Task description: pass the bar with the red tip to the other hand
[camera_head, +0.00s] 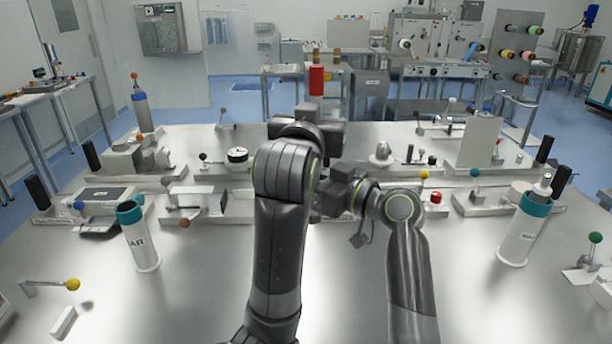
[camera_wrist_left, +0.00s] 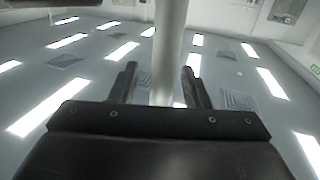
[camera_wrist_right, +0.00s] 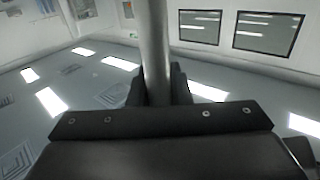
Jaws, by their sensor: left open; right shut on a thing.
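The bar's red tip (camera_head: 316,80) stands upright above my grippers in the head view; my arms hide most of the bar below it. My left gripper (camera_head: 306,128) is just under the red tip. In the left wrist view, the pale bar (camera_wrist_left: 171,45) passes between its two open fingers, with gaps on both sides. My right gripper (camera_head: 345,188) is lower and to the right in the head view, its fingers hidden there. In the right wrist view, its fingers are shut on the bar (camera_wrist_right: 154,45).
A white cylinder with a teal rim (camera_head: 138,240) stands left on the metal table (camera_head: 200,290), and a similar one (camera_head: 522,235) stands right. Fixtures with coloured knobs line the table's middle and back. A yellow-knobbed lever (camera_head: 72,284) is at front left.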

